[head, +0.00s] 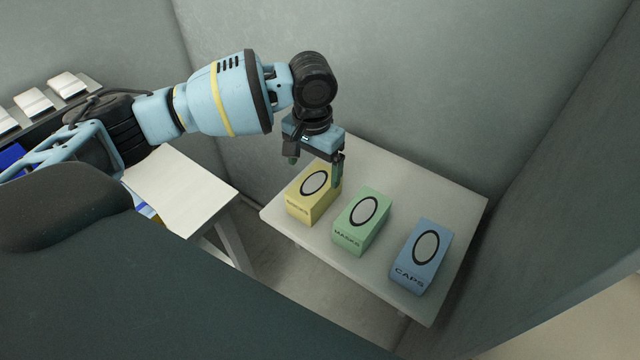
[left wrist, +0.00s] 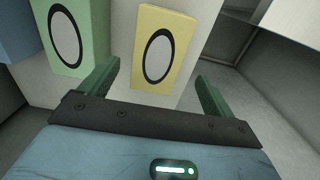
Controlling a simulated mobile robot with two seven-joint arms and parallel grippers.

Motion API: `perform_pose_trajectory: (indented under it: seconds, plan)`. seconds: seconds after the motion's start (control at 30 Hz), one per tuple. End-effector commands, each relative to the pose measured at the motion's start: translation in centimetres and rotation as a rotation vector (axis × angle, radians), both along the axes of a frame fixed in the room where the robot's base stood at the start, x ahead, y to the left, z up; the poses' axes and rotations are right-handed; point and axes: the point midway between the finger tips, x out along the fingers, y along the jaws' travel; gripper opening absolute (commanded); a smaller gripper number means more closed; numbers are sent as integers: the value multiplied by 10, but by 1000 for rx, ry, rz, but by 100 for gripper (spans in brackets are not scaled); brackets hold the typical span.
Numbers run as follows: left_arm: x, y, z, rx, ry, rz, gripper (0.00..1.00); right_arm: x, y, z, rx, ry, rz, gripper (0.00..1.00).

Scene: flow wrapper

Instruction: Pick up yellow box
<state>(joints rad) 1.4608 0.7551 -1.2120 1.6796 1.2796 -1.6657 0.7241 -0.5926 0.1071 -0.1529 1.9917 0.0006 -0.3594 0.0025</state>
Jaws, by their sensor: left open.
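The yellow box (head: 305,207) stands on the small white table at the left end of a row of three boxes, with a white oval ringed in black on its top. My left gripper (head: 315,172) is above it, pointing down, with one finger showing along the box's right side. In the left wrist view the yellow box (left wrist: 160,62) lies between the two open green fingers (left wrist: 158,90), a little ahead of them, with gaps on both sides. Whether the fingers reach below the box's top is hard to tell. My right gripper is not in view.
A green box (head: 360,222) stands close to the right of the yellow one, and a blue box (head: 420,258) further right. The white table (head: 410,180) is bare behind them. Grey walls close in behind and at right. Another white table (head: 180,190) stands at left.

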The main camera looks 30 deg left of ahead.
Motion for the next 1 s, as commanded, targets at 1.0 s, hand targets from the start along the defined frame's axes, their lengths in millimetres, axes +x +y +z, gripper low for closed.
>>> perform_pose_trajectory:
  seconds: [1.0]
  plan:
    - [-1,-3,-78,-1,-1,-2,89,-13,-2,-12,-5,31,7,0]
